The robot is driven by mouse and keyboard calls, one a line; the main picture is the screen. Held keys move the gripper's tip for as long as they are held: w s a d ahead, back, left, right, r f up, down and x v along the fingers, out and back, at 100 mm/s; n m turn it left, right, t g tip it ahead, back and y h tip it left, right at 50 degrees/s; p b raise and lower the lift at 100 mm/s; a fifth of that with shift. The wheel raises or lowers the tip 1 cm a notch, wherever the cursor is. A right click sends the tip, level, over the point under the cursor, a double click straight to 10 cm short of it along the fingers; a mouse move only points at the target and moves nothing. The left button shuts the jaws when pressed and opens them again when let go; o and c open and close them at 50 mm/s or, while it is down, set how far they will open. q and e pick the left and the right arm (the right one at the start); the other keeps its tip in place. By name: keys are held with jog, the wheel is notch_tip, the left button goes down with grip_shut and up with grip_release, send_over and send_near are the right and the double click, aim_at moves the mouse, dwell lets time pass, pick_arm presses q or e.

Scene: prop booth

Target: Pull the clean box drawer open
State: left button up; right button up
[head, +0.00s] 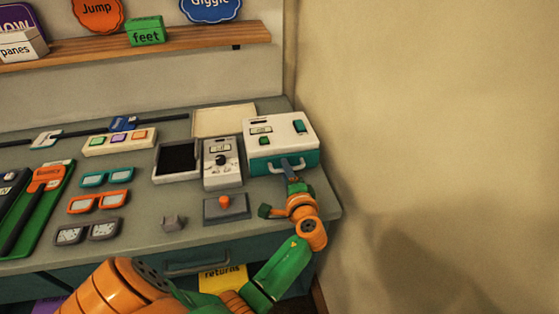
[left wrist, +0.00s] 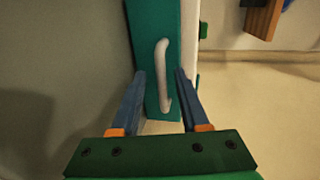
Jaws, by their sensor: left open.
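The clean box (head: 270,130) is a white-topped box with a teal drawer (head: 262,164) below, at the right end of the counter. The drawer looks shut. A pale bar handle (left wrist: 161,70) stands on the teal front in the left wrist view, and it also shows in the head view (head: 301,164). My left gripper (head: 289,171) is at the drawer front. In the left wrist view its blue fingers (left wrist: 159,74) are open, one on each side of the handle, with gaps showing. My right gripper is not in view.
A grey device with a dial (head: 221,176) stands left of the box. A grey plate with an orange knob (head: 225,208) lies in front. Several glasses (head: 98,201) lie further left. A wall (head: 430,120) rises close on the right. A counter drawer handle (head: 196,267) is below the edge.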

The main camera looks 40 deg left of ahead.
pick_arm(q)
jog(key=shift+w+a+f, duration=0.25)
jog(key=shift+w+a, duration=0.1)
jog(key=shift+a, duration=0.15)
jog(key=shift+s+d+r, duration=0.4)
jog(key=shift+d+r, duration=0.05)
jog(key=shift+d, duration=0.35)
jog(key=c, duration=0.4)
jog(key=shift+c, duration=1.4)
grip_shut()
jog(key=shift+r, duration=0.15)
